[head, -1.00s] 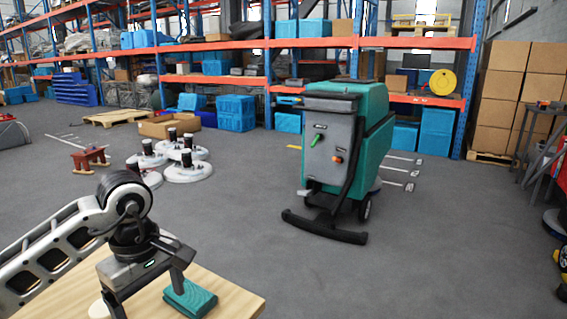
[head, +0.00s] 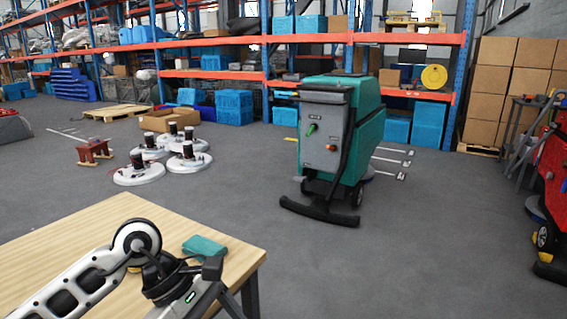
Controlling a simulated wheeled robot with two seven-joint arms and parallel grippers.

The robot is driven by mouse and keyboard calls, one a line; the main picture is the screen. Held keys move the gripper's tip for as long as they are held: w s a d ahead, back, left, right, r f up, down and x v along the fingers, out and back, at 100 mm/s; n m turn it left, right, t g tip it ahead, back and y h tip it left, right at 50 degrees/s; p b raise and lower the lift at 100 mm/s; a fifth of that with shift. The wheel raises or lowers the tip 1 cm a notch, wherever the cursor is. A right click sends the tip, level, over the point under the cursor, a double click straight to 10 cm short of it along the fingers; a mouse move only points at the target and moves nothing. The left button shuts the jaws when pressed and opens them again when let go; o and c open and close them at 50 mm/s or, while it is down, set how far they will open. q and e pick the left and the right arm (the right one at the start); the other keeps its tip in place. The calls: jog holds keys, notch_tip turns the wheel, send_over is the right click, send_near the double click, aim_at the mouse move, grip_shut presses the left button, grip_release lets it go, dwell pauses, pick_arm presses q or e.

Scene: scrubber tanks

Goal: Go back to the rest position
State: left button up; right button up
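My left gripper (head: 208,300) is low in the head view, at the front edge of the wooden table (head: 95,250). One finger stands well out from the palm, so it looks open; the other is mostly cut off by the bottom edge of the picture. It holds nothing that I can see. A folded teal cloth (head: 205,246) lies flat on the table near its right corner, behind the gripper and apart from it. My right gripper is not in view.
A teal and grey scrubber machine (head: 325,140) stands on the floor beyond the table. Several round white-based units (head: 140,174) and a small red-brown stand (head: 95,150) are at left. A red machine (head: 555,190) is at the right edge. The middle floor is clear.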

pick_arm(q)
jog(key=s+d+r+n+t+h, duration=0.1)
jog(key=s+d+r+n+h, duration=0.1)
jog(key=d+r+n+h, duration=0.35)
jog(key=s+d+r+n+t+h, duration=0.1)
jog(key=s+d+r+n+h, duration=0.2)
jog(key=d+n+h, duration=0.5)
jog(key=w+a+f+n+t+y, duration=0.1)
jog(key=w+a+n+t+y, duration=0.4)
jog(key=n+t, duration=1.25)
jog(key=a+f+n+y+p, duration=0.1)
jog(key=a+f+n+y, duration=0.8)
jog(key=n, duration=0.8)
jog(key=s+a+f+n+g+y, duration=0.2)
jog(key=s+f+n+g, duration=0.5)
jog(key=f, duration=0.7)
jog(key=s+a+n, duration=0.1)
jog(key=s+n, duration=0.1)
jog(key=shift+s+a, duration=0.3)
jog(key=shift+s, duration=0.1)
